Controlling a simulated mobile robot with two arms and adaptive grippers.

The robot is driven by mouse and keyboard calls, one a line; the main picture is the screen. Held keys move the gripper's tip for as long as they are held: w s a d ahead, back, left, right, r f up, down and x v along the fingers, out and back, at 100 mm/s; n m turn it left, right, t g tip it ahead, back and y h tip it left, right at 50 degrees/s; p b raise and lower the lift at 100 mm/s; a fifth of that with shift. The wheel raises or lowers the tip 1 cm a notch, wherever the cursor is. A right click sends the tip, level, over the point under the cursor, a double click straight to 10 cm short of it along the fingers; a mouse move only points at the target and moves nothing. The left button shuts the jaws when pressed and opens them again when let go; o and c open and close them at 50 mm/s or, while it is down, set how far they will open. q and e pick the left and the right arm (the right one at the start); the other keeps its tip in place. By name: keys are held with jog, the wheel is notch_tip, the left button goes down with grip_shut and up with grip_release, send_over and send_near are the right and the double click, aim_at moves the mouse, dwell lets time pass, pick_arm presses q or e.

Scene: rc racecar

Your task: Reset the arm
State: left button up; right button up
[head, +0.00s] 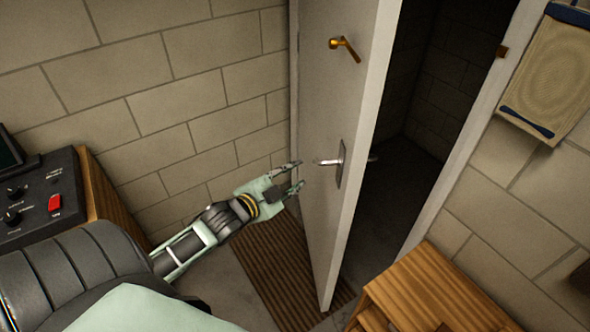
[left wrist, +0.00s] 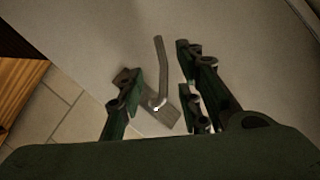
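My left gripper (head: 293,175) is open in the head view. Its fingertips point toward the silver door handle (head: 328,161) and look a little short of it. In the left wrist view the fingers (left wrist: 158,92) are spread apart and empty, with the lever handle (left wrist: 162,68) showing between and beyond them. The grey door (head: 325,100) stands partly open, swung toward me. My right gripper is in neither view.
A dark doorway (head: 415,120) lies behind the door. A wooden table or stool (head: 430,290) stands at the lower right. A control box with a red switch (head: 55,202) is at the left. A slatted mat (head: 270,265) lies below the gripper. A brass hook (head: 345,47) is higher on the door.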

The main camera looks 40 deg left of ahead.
pick_arm(q)
jog(key=s+f+n+g+b, duration=0.15)
jog(key=s+f, duration=0.35)
jog(key=f, duration=0.7)
jog(key=s+f+n+g+y, duration=0.1)
jog(key=s+f+n+g, duration=0.3)
jog(key=f, duration=0.8)
jog(key=s+f+m+g+b, duration=0.1)
jog(key=s+f+g, duration=0.1)
jog(key=s+f, duration=0.8)
jog(key=s+d+f+g, duration=0.2)
jog(key=s+d+f, duration=0.2)
jog(key=s+f, duration=0.3)
jog(key=s+d+f+n+g+b, duration=0.1)
jog(key=s+d+f+g, duration=0.1)
jog(key=s+d+f, duration=0.3)
jog(key=s+d+f+n+g, duration=0.1)
jog(key=s+d+f, duration=0.3)
jog(key=s+f, duration=0.5)
jog(key=s+g, duration=0.1)
jog(key=s, duration=0.2)
jog(key=shift+s+d+g+h+b, duration=0.2)
jog(key=shift+d+g+h+b, duration=0.1)
jog(key=shift+d+g+h, duration=0.1)
